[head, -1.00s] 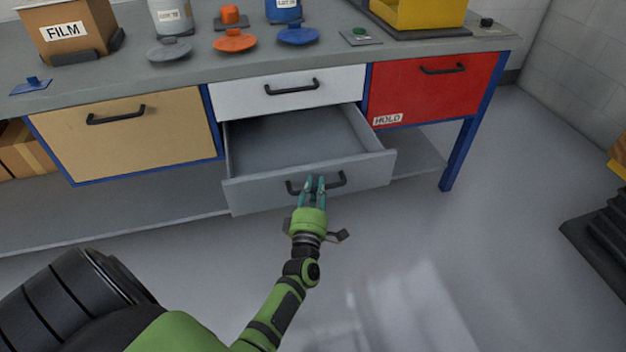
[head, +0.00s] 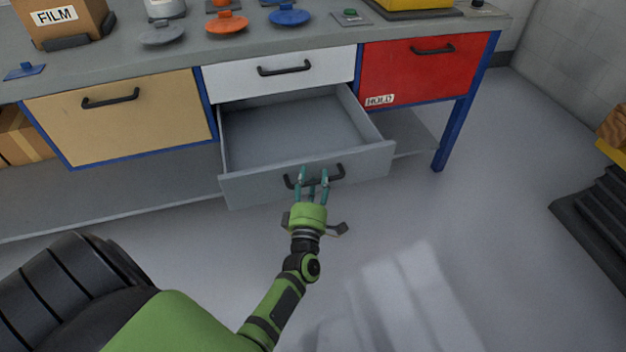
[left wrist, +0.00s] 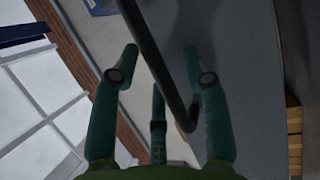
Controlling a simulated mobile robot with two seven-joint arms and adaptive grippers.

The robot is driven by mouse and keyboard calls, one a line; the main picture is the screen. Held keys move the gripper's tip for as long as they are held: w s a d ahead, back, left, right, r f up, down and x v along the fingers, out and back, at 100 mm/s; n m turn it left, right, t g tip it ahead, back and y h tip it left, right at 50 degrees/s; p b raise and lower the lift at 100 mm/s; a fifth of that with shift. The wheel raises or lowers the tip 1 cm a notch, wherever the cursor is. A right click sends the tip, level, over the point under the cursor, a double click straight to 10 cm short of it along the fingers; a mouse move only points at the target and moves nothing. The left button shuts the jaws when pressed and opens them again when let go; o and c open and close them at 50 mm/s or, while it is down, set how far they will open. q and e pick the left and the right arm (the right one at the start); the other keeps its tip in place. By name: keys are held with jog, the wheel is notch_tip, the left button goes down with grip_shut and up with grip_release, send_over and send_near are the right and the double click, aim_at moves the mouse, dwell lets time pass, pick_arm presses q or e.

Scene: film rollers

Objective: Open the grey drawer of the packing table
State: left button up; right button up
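The grey drawer (head: 240,187) of the packing table (head: 90,58) stands pulled out, its empty inside showing. Its dark handle (head: 341,174) is on the front panel. My left gripper (head: 314,176) is at the handle with its teal fingers spread. In the left wrist view the left gripper (left wrist: 160,60) has its fingers apart, with the handle bar (left wrist: 147,45) running between them. I cannot tell whether any finger touches the bar. My right gripper is not in view.
A white drawer (head: 235,84) is shut above the grey one. A tan drawer (head: 120,130) is shut at left and a red drawer (head: 405,75) at right. A black stepped object (head: 595,215) stands at far right. The floor in front is clear.

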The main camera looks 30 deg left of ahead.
pick_arm(q)
jog(key=v, duration=1.2)
jog(key=shift+d+f, duration=0.1)
